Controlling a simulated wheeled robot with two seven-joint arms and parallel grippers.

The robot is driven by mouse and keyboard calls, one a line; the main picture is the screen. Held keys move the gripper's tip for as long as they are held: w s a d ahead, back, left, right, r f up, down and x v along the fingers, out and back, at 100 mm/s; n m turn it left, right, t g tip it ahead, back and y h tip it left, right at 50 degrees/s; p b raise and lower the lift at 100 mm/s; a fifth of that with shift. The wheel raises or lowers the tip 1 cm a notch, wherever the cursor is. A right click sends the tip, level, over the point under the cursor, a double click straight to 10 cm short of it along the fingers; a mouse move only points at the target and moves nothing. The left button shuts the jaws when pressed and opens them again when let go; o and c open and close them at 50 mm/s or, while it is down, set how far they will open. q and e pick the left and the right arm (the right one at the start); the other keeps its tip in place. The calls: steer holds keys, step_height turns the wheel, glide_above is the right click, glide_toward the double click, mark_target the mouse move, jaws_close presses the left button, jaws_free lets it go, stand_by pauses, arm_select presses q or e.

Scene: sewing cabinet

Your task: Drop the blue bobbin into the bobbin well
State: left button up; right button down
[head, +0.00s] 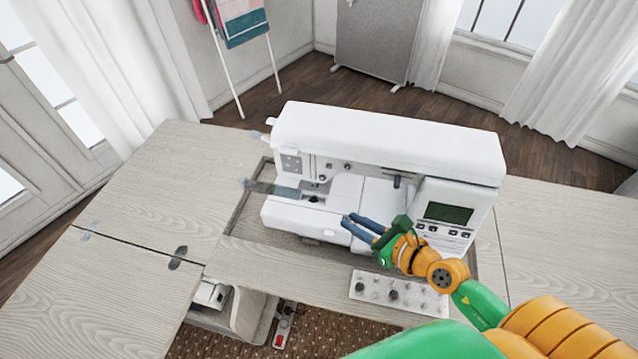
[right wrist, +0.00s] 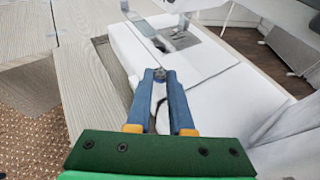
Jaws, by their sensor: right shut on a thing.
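The white sewing machine (head: 385,145) stands in the table's recess. Its needle area (head: 313,198) is at the left end of its bed; it also shows in the right wrist view (right wrist: 185,40), with a small dark spot beside the plate. I cannot tell for sure whether that spot is the bobbin well. My right gripper (head: 348,221) is over the front of the bed, to the right of the needle area. Its fingers are nearly together on a small greyish thing (right wrist: 160,74) at the tips, likely the bobbin; its blue colour is not clear. My left gripper is out of view.
A white tray (head: 372,297) with several small bobbins lies in front of the machine, below my right forearm. A grey strip (head: 272,189) reaches across the machine's left end. The wooden table (head: 140,195) to the left is mostly clear.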

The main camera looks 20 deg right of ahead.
mark_target(320, 205)
steer(key=w+a, duration=0.1)
steer(key=w, duration=0.2)
steer(key=w+a, duration=0.1)
steer(key=w, duration=0.2)
steer(key=w+a, duration=0.2)
steer(key=w, duration=0.1)
steer(key=shift+w+f+p, duration=0.1)
steer(key=shift+w+p, duration=0.1)
steer(key=shift+p, duration=0.15)
steer(key=shift+w+a+f+b, duration=0.15)
steer(key=shift+w+f+b, duration=0.2)
steer(key=shift+f, duration=0.55)
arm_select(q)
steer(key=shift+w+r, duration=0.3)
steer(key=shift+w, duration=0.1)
arm_select(e)
steer(key=shift+f+b, duration=0.5)
steer(key=shift+f, duration=0.1)
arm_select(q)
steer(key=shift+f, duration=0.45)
arm_select(e)
steer(key=c, duration=0.8)
jaws_free()
steer(key=shift+s+f, duration=0.1)
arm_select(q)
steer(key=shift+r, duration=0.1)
